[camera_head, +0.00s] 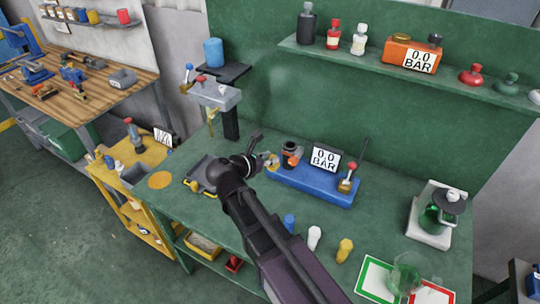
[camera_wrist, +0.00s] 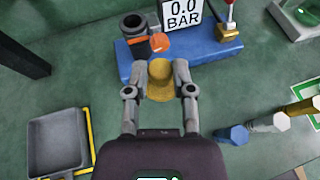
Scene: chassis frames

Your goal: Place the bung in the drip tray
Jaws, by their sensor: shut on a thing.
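My gripper (camera_wrist: 160,82) is shut on a mustard-yellow bung (camera_wrist: 160,86), a short round piece held between the two fingertips. In the wrist view the bung is in front of the near edge of a blue block; I cannot tell how high it is. In the head view my gripper (camera_head: 264,152) is at the left end of that block, and the bung is hard to make out. The drip tray (camera_wrist: 38,128), shallow and grey with a yellow edge, lies at lower left in the wrist view, apart from my gripper. In the head view my arm partly covers the tray (camera_head: 203,183).
Blue, white and yellow pegs (camera_head: 345,250) stand on the green bench.

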